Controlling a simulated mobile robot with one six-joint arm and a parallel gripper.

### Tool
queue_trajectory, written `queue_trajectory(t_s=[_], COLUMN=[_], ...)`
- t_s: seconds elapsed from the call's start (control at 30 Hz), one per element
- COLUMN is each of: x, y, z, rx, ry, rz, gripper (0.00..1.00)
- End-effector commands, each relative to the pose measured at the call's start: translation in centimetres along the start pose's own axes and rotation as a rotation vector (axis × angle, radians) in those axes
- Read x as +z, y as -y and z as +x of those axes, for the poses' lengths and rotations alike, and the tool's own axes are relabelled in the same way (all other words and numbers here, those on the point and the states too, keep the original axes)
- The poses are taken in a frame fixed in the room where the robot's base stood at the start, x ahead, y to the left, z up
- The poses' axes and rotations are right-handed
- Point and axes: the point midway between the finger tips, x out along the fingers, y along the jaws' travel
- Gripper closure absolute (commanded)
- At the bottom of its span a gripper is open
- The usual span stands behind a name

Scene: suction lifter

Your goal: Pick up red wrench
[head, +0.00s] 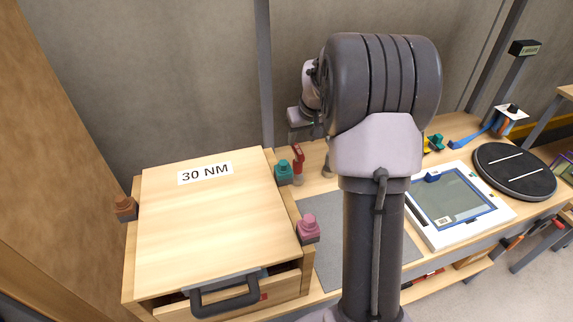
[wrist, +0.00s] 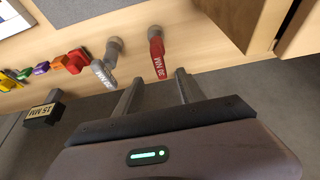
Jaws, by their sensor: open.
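The red wrench (wrist: 157,58), marked 30 NM, stands in a round grey holder at the back of the bench. It also shows in the head view (head: 298,157), just right of the wooden box. In the wrist view my gripper (wrist: 160,88) is open and empty, and the red wrench lies just beyond the gap between its fingertips. The fingers appear apart from the wrench. In the head view my arm hides most of the gripper.
A grey wrench (wrist: 104,76) marked 20 NM stands close to the left of the red one in the wrist view. A wooden box (head: 205,225) marked 30 NM, with teal and pink knobs, stands left. A white framed panel (head: 470,229) and black turntable (head: 515,180) are right.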

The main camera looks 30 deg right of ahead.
Motion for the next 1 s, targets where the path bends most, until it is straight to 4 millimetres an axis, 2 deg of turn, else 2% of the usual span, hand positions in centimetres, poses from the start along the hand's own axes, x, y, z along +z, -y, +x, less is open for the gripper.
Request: queue_trajectory(t_s=[0.03, 0.2, 0.43, 0.67, 0.87, 1.0], x=[0.3, 0.3, 0.4, 1.0, 0.8, 0.8], y=[0.1, 0.1, 0.1, 0.1, 0.1, 0.1], z=[2.1, 6.3, 8.6, 12.8, 12.7, 12.7], rx=[-0.002, -0.001, -0.001, -0.002, -0.001, -0.001], ry=[0.004, 0.003, 0.002, 0.003, 0.001, 0.001], rz=[0.0, 0.0, 0.002, 0.001, 0.001, 0.001], gripper=[0.53, 0.53, 0.53, 0.53, 0.53, 0.8])
